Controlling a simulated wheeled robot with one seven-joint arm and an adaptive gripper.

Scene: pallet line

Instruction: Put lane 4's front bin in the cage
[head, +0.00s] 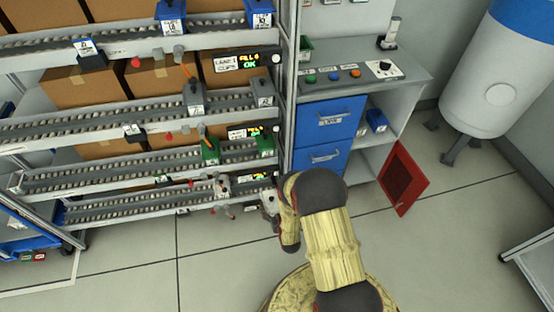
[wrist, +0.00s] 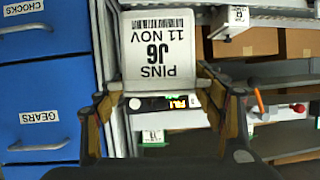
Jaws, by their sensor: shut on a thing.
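My gripper (wrist: 155,92) is shut on a light grey bin (wrist: 158,55) in the wrist view, with a finger on each side. Its label reads PINS, J6, 11 NOV and appears upside down. In the head view my gripper is at the front end of the lowest lane (head: 130,206), mostly hidden by my arm; a pale part of the held bin (head: 269,200) shows beside it. A red mesh door (head: 404,178) stands open at the bench's right; which space is the cage is not clear.
A bench with buttons (head: 340,77) stands right of the rack, with blue drawers (head: 322,160) below and a small blue bin (head: 376,121) on a shelf. A white tank (head: 500,70) stands at the right. The floor (head: 440,235) in front is clear.

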